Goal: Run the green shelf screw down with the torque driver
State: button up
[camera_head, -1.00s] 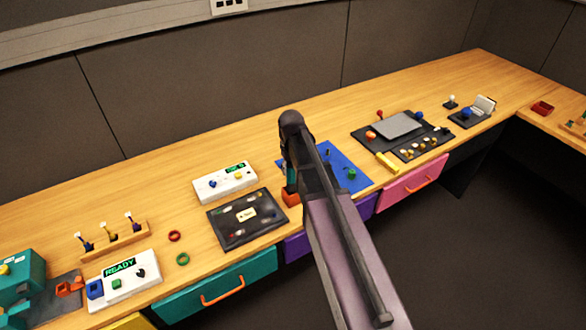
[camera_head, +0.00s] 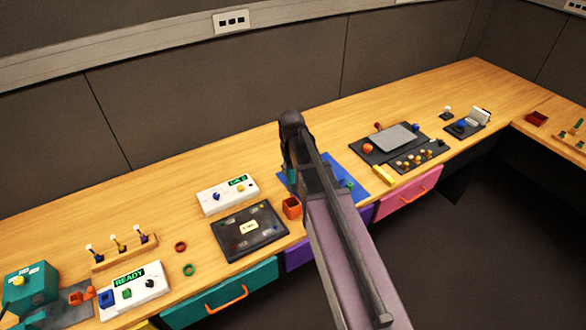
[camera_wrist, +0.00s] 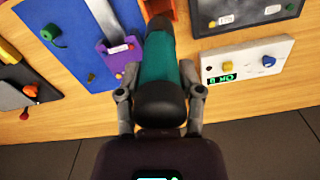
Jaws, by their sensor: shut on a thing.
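My gripper (camera_wrist: 160,92) is shut on the torque driver (camera_wrist: 165,62), with a finger on each side of its teal body. The driver has a black end cap, and its tip is not clear to see. In the head view a strip of the teal driver (camera_head: 291,178) shows beside my arm, above the orange open box (camera_head: 291,208). A green knob-like piece (camera_wrist: 50,32) is on the blue mat (camera_wrist: 75,60) to the left in the wrist view; I cannot tell for sure that it is the green shelf screw.
A purple bracket (camera_wrist: 108,62) with a white label lies on the blue mat. A white box with a green display (camera_head: 227,195) and a black panel (camera_head: 249,232) stand left of my arm. A yellow block (camera_head: 384,175) and a black trackball panel (camera_head: 405,150) are to the right.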

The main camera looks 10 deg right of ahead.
jog(key=shift+a, duration=0.15)
dwell(0.5)
jog(key=s+a+f+n+b, duration=0.1)
jog(key=a+n, duration=0.5)
jog(key=a, duration=2)
jog(key=shift+s, duration=0.4)
jog(key=shift+f+b, duration=0.3)
jog(key=shift+f+b, duration=2.6)
jog(key=shift+b, duration=0.05)
jog(key=shift+f+b, duration=0.4)
dwell(0.8)
